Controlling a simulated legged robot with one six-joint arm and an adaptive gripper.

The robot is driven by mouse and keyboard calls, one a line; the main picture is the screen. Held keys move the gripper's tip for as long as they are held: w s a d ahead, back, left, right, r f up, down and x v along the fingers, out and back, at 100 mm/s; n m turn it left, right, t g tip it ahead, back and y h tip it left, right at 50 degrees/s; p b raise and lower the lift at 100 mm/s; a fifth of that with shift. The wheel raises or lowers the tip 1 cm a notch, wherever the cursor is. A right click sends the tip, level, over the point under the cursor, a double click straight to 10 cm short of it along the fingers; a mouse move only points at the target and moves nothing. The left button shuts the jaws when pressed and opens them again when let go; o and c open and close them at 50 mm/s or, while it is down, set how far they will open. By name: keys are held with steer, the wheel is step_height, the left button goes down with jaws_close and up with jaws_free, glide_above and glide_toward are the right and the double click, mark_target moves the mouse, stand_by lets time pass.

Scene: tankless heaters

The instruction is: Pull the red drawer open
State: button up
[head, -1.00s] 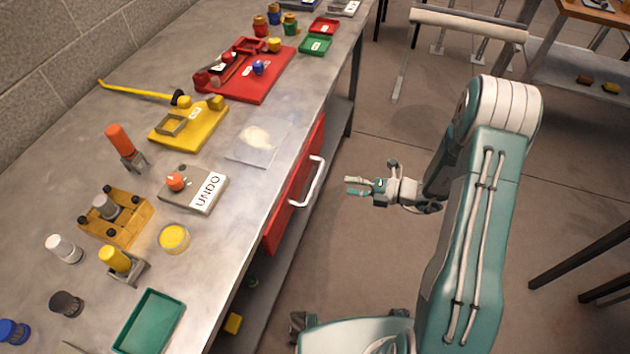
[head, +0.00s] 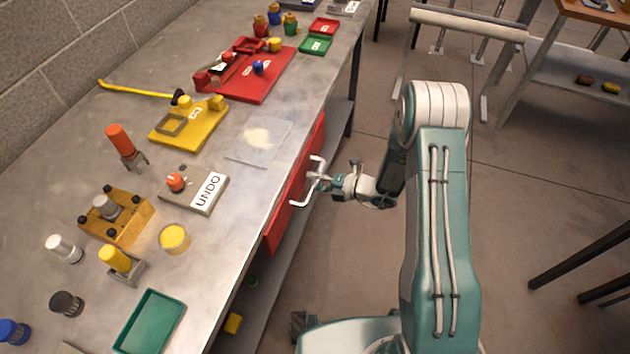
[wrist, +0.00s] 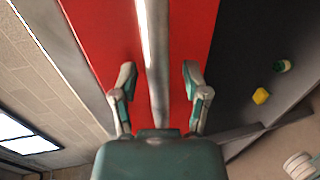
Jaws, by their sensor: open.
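The red drawer (head: 285,206) sits under the front edge of the metal workbench in the head view and looks closed. Its pale bar handle (head: 317,178) stands out from the drawer front. My gripper (head: 316,180) is at the handle, with its fingers reaching it from the right. In the wrist view the red drawer front (wrist: 90,35) fills the upper middle. The handle (wrist: 157,70) runs lengthwise between my two spread fingers, with a gap on each side. My gripper (wrist: 157,80) is open.
The workbench top (head: 235,210) holds an UNDO button box (head: 193,190), a yellow tray (head: 187,125), a red tray (head: 262,78) and a green tray (head: 150,322). A lower shelf (head: 262,290) runs beneath. The floor (head: 540,210) right of my arm is largely clear.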

steer(key=shift+c, duration=0.4)
jaws_close()
steer(key=shift+d, duration=0.1)
steer(key=f+v, duration=0.3)
steer(key=v, duration=1.1)
steer(key=d+f+v, duration=0.1)
steer(key=f+v, duration=0.2)
steer(key=v, duration=1.1)
steer(key=shift+s, duration=0.25)
steer(key=shift+f, duration=0.1)
steer(key=shift+o, duration=0.4)
jaws_free()
steer(key=shift+d, duration=0.1)
